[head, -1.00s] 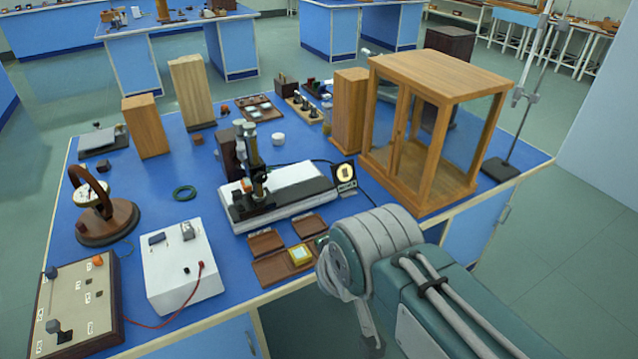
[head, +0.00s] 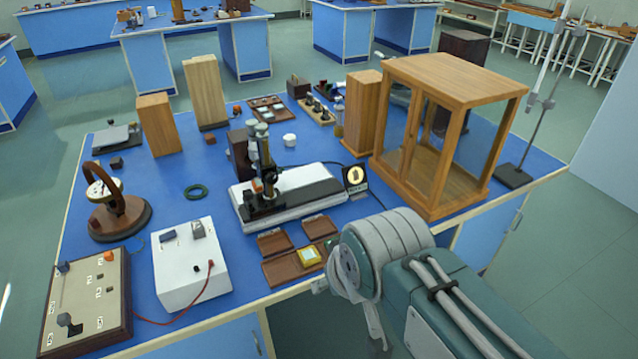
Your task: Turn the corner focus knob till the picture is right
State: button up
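A brass and black microscope (head: 263,170) stands on a white platform (head: 243,218) in the middle of the blue bench. A small black display (head: 357,179) with a pale round picture is at the platform's right end; its detail is too small to judge. A beige control panel (head: 88,297) at the front left has an orange knob (head: 109,257) near one corner, a dark knob (head: 70,325) near another and a grey one (head: 63,267) at the far left. I cannot tell which is the focus knob.
A white box (head: 190,270) with a red lead stands right of the panel. Brown open cases (head: 280,268) lie in front of the microscope, close to my arm. A wood-framed glass case (head: 450,75) stands at the right.

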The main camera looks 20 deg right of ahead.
jog(key=w+d+f+t, duration=0.1)
jog(key=w+f+t, duration=0.15)
jog(key=w, duration=0.75)
jog(key=w+d+f+t, duration=0.1)
jog(key=w+t, duration=0.2)
jog(key=w, duration=0.7)
jog(key=t+y, duration=0.1)
jog(key=t, duration=0.6)
send_near(273, 179)
jog(key=w, duration=1)
jog(key=shift+a, duration=0.3)
jog(key=shift+r, duration=0.1)
grip_shut()
